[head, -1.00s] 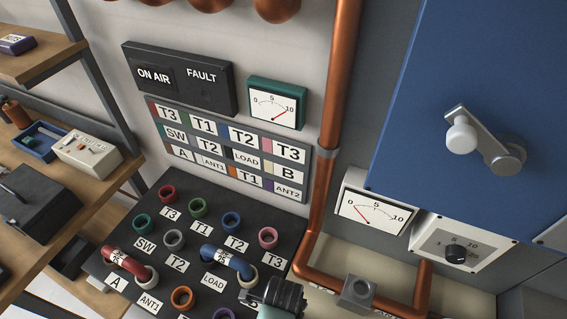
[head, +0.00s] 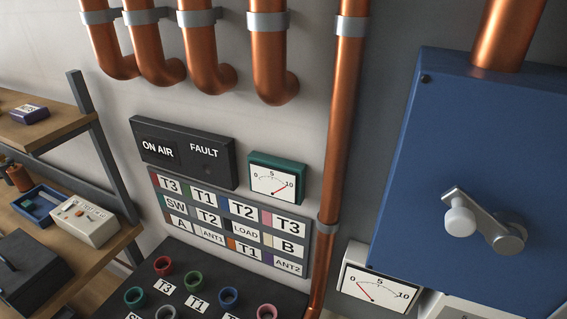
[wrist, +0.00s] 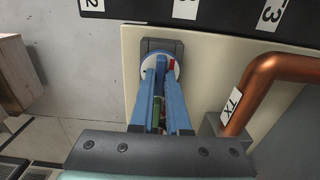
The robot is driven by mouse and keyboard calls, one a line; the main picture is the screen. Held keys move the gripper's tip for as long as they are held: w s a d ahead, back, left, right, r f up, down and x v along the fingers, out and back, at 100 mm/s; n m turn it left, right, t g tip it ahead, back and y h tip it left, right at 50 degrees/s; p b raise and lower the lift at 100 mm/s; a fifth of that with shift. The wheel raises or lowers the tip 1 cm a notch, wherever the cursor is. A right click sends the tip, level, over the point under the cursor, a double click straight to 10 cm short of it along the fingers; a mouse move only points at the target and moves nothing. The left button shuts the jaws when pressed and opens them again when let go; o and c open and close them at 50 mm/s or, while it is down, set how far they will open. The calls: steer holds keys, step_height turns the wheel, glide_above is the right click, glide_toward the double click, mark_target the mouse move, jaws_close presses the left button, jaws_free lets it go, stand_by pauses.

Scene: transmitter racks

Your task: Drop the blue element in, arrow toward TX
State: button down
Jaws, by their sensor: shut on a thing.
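In the wrist view, my gripper (wrist: 161,72) is shut on the blue element (wrist: 176,74), a round piece with a blue rim and a pale face. A red mark shows on the right part of the face; I cannot make out a full arrow. The fingers hide much of the element. It is over or in a dark grey block (wrist: 148,44) on a cream panel; how deep it sits I cannot tell. The TX label (wrist: 232,105) is on a copper pipe to the right. The head view does not show my gripper or the element.
The copper pipe (wrist: 273,75) bends close on the right of my gripper. A black labelled board (wrist: 225,12) borders the panel at the top. In the head view, a blue cabinet (head: 440,150) with a crank stands right and a shelf (head: 85,265) with boxes left.

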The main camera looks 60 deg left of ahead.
step_height(320, 180, up, 9)
steer(key=b, duration=0.1)
steer(key=shift+r, duration=0.2)
stand_by(0.7)
